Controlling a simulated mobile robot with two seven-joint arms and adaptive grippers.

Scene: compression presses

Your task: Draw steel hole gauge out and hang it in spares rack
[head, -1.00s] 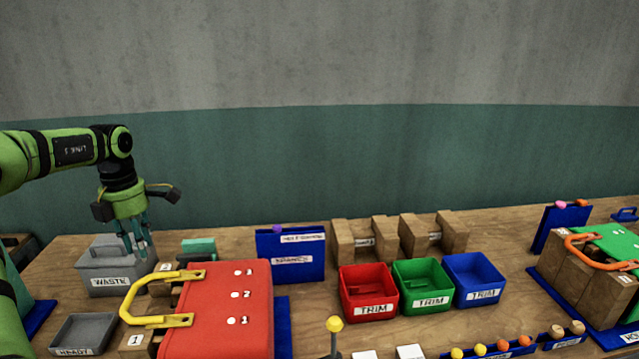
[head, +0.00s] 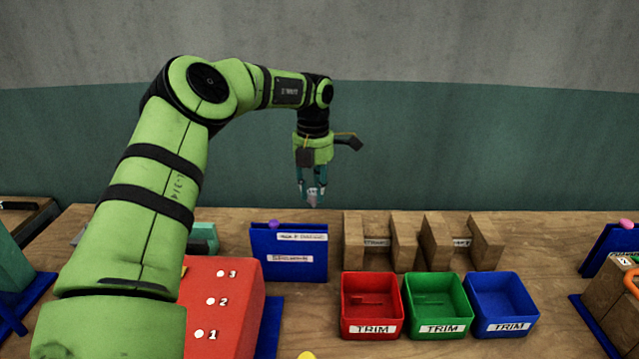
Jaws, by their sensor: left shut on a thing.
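My left gripper (head: 313,196) is shut on a small grey-pink piece (head: 313,194), mostly hidden between its fingertips. I cannot tell for sure whether this is the steel hole gauge. The gripper points down in the air, above and in front of the back wall, over the gap between the blue labelled holder and the wooden racks. The blue holder (head: 289,253) stands upright with two labels and a purple knob (head: 273,224) at its top edge. Two wooden racks (head: 404,244) (head: 436,241) stand to its right; their labels are too blurred to read. My right gripper is out of view.
Red (head: 371,325), green (head: 437,326) and blue (head: 504,327) TRIM bins stand in front of the racks. A red numbered block (head: 240,304) is left of them, partly behind my left arm. The table between the blue TRIM bin and the right-hand wooden block (head: 617,290) is clear.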

